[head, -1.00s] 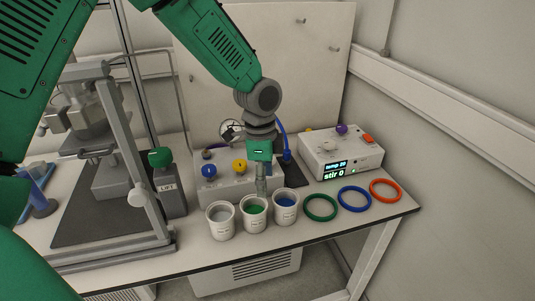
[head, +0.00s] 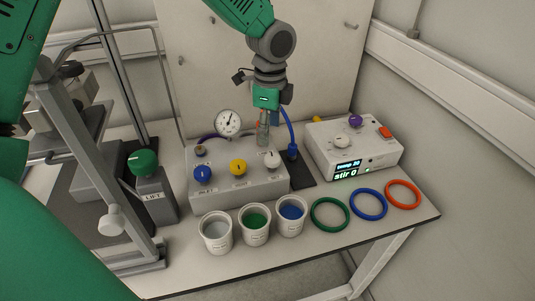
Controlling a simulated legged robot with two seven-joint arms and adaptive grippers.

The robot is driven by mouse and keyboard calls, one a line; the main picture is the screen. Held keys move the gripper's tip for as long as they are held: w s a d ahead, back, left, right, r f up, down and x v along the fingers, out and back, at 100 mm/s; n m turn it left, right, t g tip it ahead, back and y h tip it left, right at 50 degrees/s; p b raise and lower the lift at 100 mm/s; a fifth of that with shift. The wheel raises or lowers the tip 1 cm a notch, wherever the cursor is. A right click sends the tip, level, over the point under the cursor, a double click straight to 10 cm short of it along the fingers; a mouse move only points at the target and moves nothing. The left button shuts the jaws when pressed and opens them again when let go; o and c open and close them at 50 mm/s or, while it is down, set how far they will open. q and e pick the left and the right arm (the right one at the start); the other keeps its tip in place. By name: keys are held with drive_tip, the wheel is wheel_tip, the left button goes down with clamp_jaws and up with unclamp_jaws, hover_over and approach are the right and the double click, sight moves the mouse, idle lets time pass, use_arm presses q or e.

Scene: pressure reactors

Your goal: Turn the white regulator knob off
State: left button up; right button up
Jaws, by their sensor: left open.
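The regulator box (head: 225,191) is a grey-white unit on the bench. A white knob (head: 272,159) sits at the right of its top, beside a yellow knob (head: 238,167) and a blue knob (head: 202,174). A pressure gauge (head: 228,123) stands at the box's back. My left gripper (head: 263,140) points down just above and behind the white knob. It is open and empty, and I cannot tell whether it touches the knob. My right gripper is not in view.
A stirrer unit (head: 330,154) with its own white knob (head: 342,141) stands at right. Several cups, including one with blue contents (head: 291,214), stand in front of the box. Coloured rings (head: 368,204) lie at front right. A green lift knob (head: 143,162) and metal frame are left.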

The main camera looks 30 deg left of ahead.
sight(272, 157)
use_arm(q)
drive_tip(key=f, duration=0.2)
drive_tip(key=d+f, duration=0.1)
drive_tip(key=f, duration=0.1)
drive_tip(key=d+f, duration=0.1)
drive_tip(key=f, duration=0.1)
drive_tip(key=shift+w+d+f, duration=0.15)
drive_tip(key=shift+w+f, duration=0.05)
drive_tip(key=shift+f, duration=0.15)
drive_tip(key=shift+s+a+f, duration=0.1)
drive_tip(key=shift+a+f, duration=1)
drive_tip(key=shift+f, duration=0.05)
drive_tip(key=shift+a+f, duration=0.2)
drive_tip(key=shift+a, duration=0.1)
drive_tip(key=shift+d, duration=0.2)
drive_tip(key=shift+d+r, duration=0.15)
drive_tip(key=shift+d, duration=0.2)
drive_tip(key=c, duration=0.4)
drive_tip(key=shift+d+r, duration=0.1)
drive_tip(key=shift+d, duration=0.25)
drive_tip(key=c, duration=0.7)
drive_tip(key=shift+d, duration=0.15)
drive_tip(key=shift+c, duration=0.2)
drive_tip(key=shift+a, duration=0.4)
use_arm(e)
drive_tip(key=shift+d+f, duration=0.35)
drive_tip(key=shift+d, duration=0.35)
